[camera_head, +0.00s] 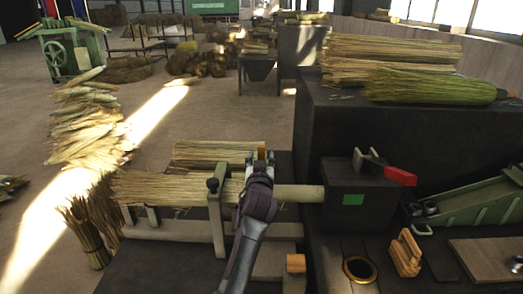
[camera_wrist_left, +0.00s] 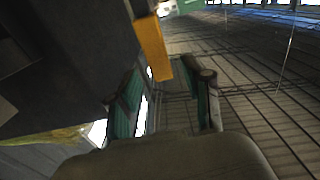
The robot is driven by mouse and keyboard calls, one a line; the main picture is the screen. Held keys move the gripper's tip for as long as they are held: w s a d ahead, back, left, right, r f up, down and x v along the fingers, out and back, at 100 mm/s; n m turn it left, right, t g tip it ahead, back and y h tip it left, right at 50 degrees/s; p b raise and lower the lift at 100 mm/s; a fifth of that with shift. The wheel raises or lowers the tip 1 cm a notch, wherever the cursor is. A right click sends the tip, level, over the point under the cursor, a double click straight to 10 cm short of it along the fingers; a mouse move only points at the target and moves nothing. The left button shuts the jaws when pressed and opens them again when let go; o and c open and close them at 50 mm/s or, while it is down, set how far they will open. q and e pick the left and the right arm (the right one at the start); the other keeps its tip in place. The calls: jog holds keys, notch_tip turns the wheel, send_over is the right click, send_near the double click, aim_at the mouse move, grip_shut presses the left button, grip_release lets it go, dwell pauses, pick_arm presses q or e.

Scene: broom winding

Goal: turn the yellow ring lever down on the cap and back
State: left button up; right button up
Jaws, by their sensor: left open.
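A yellow lever (camera_head: 262,150) stands upright near the middle of the head view, just beyond the pale broom handle (camera_head: 300,193). It also shows as a flat yellow bar in the left wrist view (camera_wrist_left: 153,48), hanging from the top beside a dark surface. My left gripper (camera_head: 261,159) is open around or just short of the lever; I cannot tell if it touches. In the left wrist view its two green-sided fingers (camera_wrist_left: 165,88) are apart, with the bar's lower end near the gap between them. The cap cannot be made out clearly. My right gripper is not in view.
A dark block (camera_head: 345,188) with a red-handled clamp (camera_head: 398,175) stands to the right. A brass ring (camera_head: 360,269) and a wooden piece (camera_head: 405,252) lie on the bench. Straw bundles (camera_head: 165,187) lie left of the gripper. An upright post (camera_head: 215,215) stands close to my arm.

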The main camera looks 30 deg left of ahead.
aim_at(261, 154)
pick_arm(q)
jog(key=shift+x, duration=2.15)
jog(key=shift+s, duration=0.1)
jog(key=shift+c, duration=0.3)
grip_shut()
